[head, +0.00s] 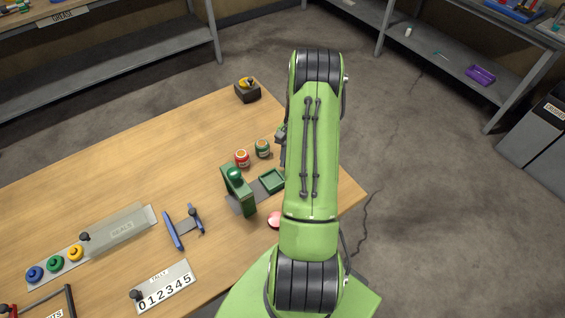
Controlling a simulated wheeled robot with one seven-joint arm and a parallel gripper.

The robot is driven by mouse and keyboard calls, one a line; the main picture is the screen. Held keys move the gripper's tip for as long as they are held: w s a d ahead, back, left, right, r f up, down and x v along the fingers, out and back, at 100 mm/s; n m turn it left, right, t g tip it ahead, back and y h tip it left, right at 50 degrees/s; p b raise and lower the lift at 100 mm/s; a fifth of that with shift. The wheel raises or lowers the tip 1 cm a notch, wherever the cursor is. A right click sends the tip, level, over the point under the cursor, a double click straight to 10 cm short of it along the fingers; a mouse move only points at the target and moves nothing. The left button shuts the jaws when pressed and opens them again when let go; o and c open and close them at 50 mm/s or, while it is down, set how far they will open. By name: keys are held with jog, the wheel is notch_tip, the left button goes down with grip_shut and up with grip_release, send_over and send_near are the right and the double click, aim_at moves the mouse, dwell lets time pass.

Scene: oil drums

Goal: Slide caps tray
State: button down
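A small square green tray (272,180) lies on a grey strip on the wooden table, just left of my arm. It looks empty, and I cannot tell for sure that it is the caps tray. An upright green block with a round green knob (238,190) stands at the strip's left part. My green arm reaches over the table's right end and hides what is under it. A small dark part of my wrist or gripper (282,146) shows at the arm's left edge, above the tray. The fingers are not clear, so open or shut cannot be seen.
A red jar (242,158) and a green jar (262,148) stand behind the tray. A pinkish disc (274,220) lies in front. A blue-handled fixture (174,230), a number plate (165,288) and a seals rack (122,229) are left. A dark box (247,91) stands at the back.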

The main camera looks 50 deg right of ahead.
jog(key=shift+d+r, duration=0.1)
jog(key=shift+d, duration=0.05)
jog(key=c, duration=0.9)
grip_release()
jog(key=shift+s+d, duration=0.1)
jog(key=shift+d, duration=0.05)
jog(key=p+v, duration=0.1)
jog(key=v, duration=1.4)
jog(key=shift+r+p, duration=0.35)
jog(key=shift+p, duration=0.05)
